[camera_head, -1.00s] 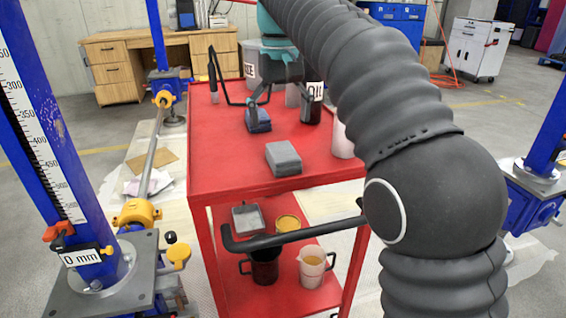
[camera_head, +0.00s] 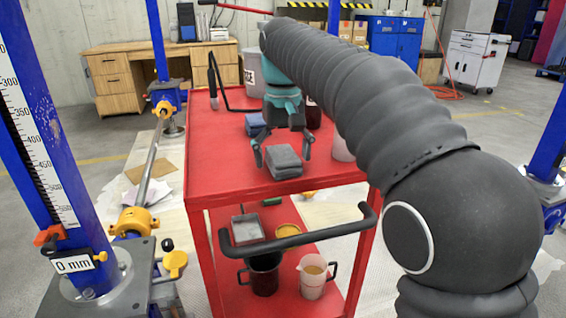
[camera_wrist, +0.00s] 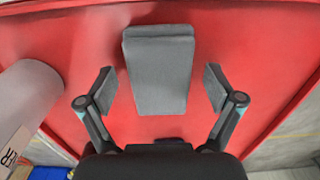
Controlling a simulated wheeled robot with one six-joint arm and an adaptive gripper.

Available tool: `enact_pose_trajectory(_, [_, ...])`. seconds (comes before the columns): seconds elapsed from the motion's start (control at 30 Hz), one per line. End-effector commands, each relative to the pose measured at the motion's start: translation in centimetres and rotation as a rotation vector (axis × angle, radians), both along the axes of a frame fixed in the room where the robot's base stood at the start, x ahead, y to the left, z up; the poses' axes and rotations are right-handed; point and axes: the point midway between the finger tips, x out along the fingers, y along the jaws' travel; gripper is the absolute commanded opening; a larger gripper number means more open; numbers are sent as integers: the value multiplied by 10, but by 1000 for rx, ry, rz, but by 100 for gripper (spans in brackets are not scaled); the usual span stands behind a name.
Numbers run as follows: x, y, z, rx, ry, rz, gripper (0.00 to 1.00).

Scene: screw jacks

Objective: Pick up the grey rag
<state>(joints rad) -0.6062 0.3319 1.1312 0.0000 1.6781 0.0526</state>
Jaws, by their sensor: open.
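The grey rag (camera_head: 284,161) is a folded, block-like stack lying on the red cart top near its front edge. In the wrist view the grey rag (camera_wrist: 159,72) lies between and ahead of my fingers. My gripper (camera_head: 282,155) is open above the rag, with one finger to each side of it. In the wrist view my gripper (camera_wrist: 160,90) shows both fingertips apart, with red surface visible between each finger and the rag. The fingers do not visibly touch it.
A blue folded rag (camera_head: 254,124) lies behind on the red cart top (camera_head: 215,160). A whitish cylinder (camera_head: 343,148) stands close at the right, also in the wrist view (camera_wrist: 30,95). A dark bottle (camera_head: 314,114) and grey bucket (camera_head: 254,72) stand further back. The cart's black handle (camera_head: 300,238) juts forward.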

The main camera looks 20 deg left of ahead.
Motion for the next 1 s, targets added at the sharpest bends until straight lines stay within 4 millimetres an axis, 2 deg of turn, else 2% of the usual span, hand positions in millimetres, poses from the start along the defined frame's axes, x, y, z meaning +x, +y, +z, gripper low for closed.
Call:
enact_pose_trajectory(0.03, [0,0,0,0,0,0,92])
enact_pose_trajectory(0.27, [0,0,0,0,0,0,34])
enact_pose_trajectory(0.3, [0,0,0,-1,1,0,30])
enact_pose_trajectory(0.33, [0,0,0,-1,1,0,30])
enact_pose_trajectory(0.37, [0,0,0,-1,1,0,24])
enact_pose_trajectory(0.57, [0,0,0,-1,1,0,24])
enact_pose_trajectory(0.73, [1,0,9,1,-1,0,24])
enact_pose_trajectory(0.87, [1,1,27,1,-2,0,24])
enact_pose_trajectory(1.0, [1,1,55,2,-3,0,24])
